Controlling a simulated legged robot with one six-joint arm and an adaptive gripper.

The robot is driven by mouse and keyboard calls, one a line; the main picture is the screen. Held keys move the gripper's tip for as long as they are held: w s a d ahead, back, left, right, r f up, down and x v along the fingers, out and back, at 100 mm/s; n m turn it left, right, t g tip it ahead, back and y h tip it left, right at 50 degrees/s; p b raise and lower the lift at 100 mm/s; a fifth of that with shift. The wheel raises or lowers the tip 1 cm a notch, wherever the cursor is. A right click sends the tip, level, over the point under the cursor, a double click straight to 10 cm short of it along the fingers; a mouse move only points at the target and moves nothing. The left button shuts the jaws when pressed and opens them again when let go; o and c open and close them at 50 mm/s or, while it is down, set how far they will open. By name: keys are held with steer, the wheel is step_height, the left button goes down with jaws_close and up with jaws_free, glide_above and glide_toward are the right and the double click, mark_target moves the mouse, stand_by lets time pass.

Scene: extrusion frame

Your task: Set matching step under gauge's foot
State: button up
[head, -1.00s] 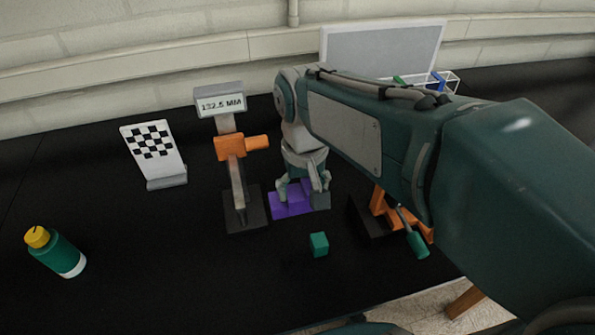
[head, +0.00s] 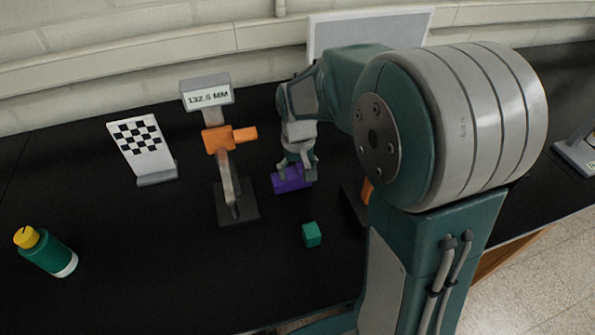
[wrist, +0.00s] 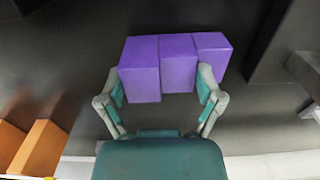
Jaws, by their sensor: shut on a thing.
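The purple stepped block (head: 290,180) is in my gripper (head: 298,170), to the right of the gauge. In the wrist view the block (wrist: 180,64) shows several faces at staggered levels between the two fingers of my gripper (wrist: 162,92). The gripper is shut on it. Whether the block clears the table is hard to tell. The gauge (head: 216,141) stands upright on a dark base (head: 250,213), with an orange slider and a display that seems to read 132.5 MM. Its foot is small and dark near the base, and its gap there is unclear.
A green cube (head: 312,234) lies in front of the block. A green bottle with a yellow cap (head: 46,252) and a checkered board (head: 141,146) stand to the left. An orange item (head: 367,191) is mostly hidden behind my arm.

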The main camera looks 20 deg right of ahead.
steer(key=shift+f, duration=0.4)
steer(key=o, duration=0.9)
steer(key=shift+o, duration=0.2)
